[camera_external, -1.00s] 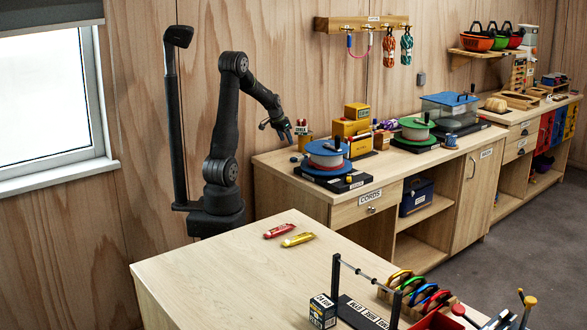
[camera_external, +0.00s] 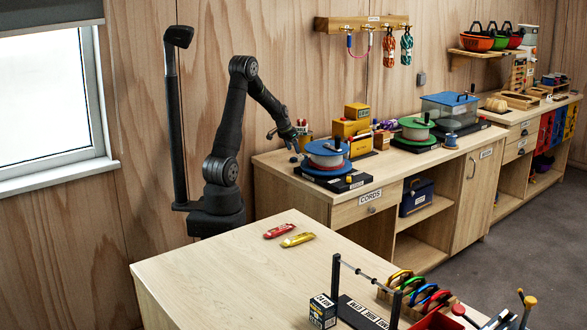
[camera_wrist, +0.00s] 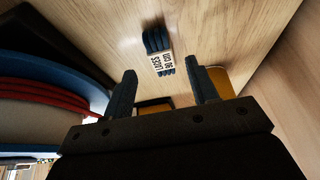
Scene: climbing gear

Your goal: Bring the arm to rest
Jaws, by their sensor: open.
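My arm leans to the right from its mount by the wooden wall, with its forearm angled down toward the far bench. My gripper (camera_external: 293,145) is at the left end of that bench, just left of the blue-rimmed cord reel (camera_external: 325,153). In the wrist view my gripper (camera_wrist: 158,72) is open, its two dark fingers apart with nothing held between them. Beyond the fingertips a small dark blue ribbed item (camera_wrist: 155,40) with a white printed label rests on the wood. Its label is partly upside down to me.
The reel's blue and red edges (camera_wrist: 50,80) fill the left of the wrist view, close to my gripper. A yellow box (camera_external: 352,125) and a green reel (camera_external: 416,128) stand further right. Red (camera_external: 279,230) and yellow (camera_external: 298,240) items lie on the near table.

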